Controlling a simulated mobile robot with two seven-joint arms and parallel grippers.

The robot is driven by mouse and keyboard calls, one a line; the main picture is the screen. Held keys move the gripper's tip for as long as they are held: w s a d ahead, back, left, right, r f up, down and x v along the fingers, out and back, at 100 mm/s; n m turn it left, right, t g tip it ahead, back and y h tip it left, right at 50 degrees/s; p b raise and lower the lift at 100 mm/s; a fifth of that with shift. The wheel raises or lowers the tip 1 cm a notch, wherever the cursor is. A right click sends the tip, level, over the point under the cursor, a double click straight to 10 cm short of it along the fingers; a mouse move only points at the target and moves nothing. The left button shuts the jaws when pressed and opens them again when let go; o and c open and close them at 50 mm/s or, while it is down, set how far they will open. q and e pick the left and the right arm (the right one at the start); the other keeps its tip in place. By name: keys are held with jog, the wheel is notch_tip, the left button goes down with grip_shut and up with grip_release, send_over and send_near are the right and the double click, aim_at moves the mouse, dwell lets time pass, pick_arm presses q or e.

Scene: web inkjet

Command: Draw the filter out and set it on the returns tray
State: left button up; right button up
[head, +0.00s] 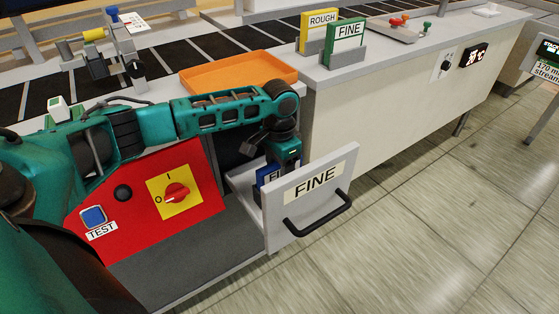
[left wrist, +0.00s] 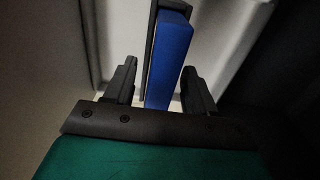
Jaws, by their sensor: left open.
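A blue filter (head: 267,174) stands in the pulled-out drawer whose white front (head: 315,190) is labelled FINE and has a black handle. In the left wrist view the filter's blue edge (left wrist: 169,60) runs upright between my fingers, with a dark grey strip along its left side. My left gripper (head: 272,185) reaches down into the drawer from above. It is open, with one finger on each side of the filter and gaps showing on both sides (left wrist: 158,85). The orange tray (head: 238,73) lies on the counter behind my left arm and looks empty. My right gripper is not in view.
A red panel (head: 150,195) with a rotary switch and a blue TEST button is left of the drawer. Yellow ROUGH (head: 318,32) and green FINE (head: 346,42) upright pieces stand in holders right of the tray. Clear floor lies at the right.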

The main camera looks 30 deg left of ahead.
pick_arm(q)
jog(key=shift+f, duration=0.15)
jog(key=shift+c, duration=0.2)
grip_shut()
dwell(0.3)
